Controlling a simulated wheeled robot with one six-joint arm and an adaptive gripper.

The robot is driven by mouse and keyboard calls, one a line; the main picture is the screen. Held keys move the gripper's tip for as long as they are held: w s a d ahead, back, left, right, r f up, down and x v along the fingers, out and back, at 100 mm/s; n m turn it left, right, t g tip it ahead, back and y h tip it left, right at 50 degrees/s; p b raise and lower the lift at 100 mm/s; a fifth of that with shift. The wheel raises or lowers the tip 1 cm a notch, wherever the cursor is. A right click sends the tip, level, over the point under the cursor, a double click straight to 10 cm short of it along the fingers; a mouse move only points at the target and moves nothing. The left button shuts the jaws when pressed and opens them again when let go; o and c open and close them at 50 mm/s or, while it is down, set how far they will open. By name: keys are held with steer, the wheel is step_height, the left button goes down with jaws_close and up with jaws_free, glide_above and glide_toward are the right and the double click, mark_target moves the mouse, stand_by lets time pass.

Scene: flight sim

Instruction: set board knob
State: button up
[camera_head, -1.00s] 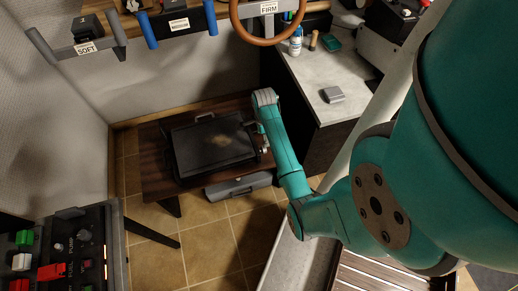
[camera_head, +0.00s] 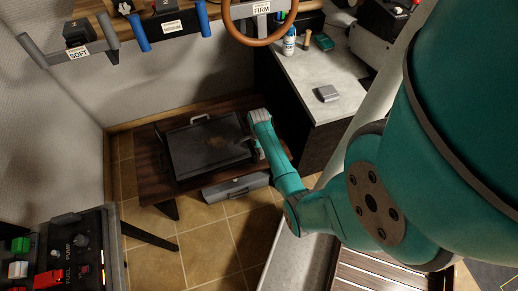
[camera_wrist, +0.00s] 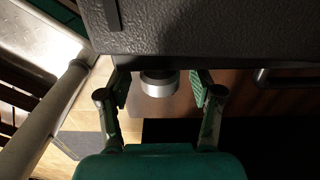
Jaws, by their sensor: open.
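A dark, flat griddle-like box (camera_head: 205,145) with a handle lies on a low wooden table. In the wrist view its dark textured body (camera_wrist: 200,28) fills the top, and a round silver-rimmed knob (camera_wrist: 158,84) sticks out from its near side. My gripper (camera_wrist: 161,86) is open, with one finger left and one right of the knob; I see gaps on both sides. In the head view my gripper (camera_head: 260,153) is at the box's right edge, where the arm partly hides the knob.
A control panel (camera_head: 70,255) with coloured switches is at lower left. A grey case (camera_head: 236,187) is under the low table (camera_head: 150,180). A grey-topped counter (camera_head: 320,75) with a bottle (camera_head: 289,43) stands right of the table. A rack (camera_head: 185,22) with handles hangs above.

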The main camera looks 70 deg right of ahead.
steer(key=c, duration=1.1)
steer(key=shift+c, duration=0.2)
steer(key=shift+w+d+f+g+y, duration=0.1)
steer(key=shift+g+y, duration=0.75)
steer(key=shift+y, duration=0.1)
steer(key=shift+w+d+g+y, duration=0.1)
steer(key=shift+g+y, duration=0.75)
steer(key=shift+y, duration=0.1)
steer(key=shift+w+d+f+g+y, duration=0.1)
steer(key=shift+w+d+g+y, duration=0.1)
steer(key=shift+g+y, duration=0.4)
steer(key=shift+s+a, duration=0.1)
steer(key=shift+s, duration=0.05)
steer(key=o, duration=1.1)
steer(key=shift+o, duration=0.2)
